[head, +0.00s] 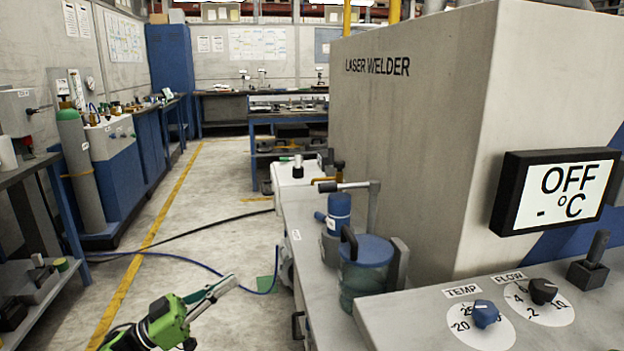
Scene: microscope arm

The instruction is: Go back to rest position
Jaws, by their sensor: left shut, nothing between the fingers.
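My left gripper (222,288), green and black with grey fingers, shows at the lower middle of the head view. It is over the floor, left of the laser welder's bench, with its fingers together and nothing between them. It touches nothing that I can see. My right gripper is not in the head view.
The large grey laser welder (415,130) fills the right, with an OFF display (556,192), a TEMP knob (485,313) and a FLOW knob (542,291). A blue-lidded jar (366,270) stands on the bench edge. Hoses (190,262) cross the floor. A gas cylinder (80,170) stands left.

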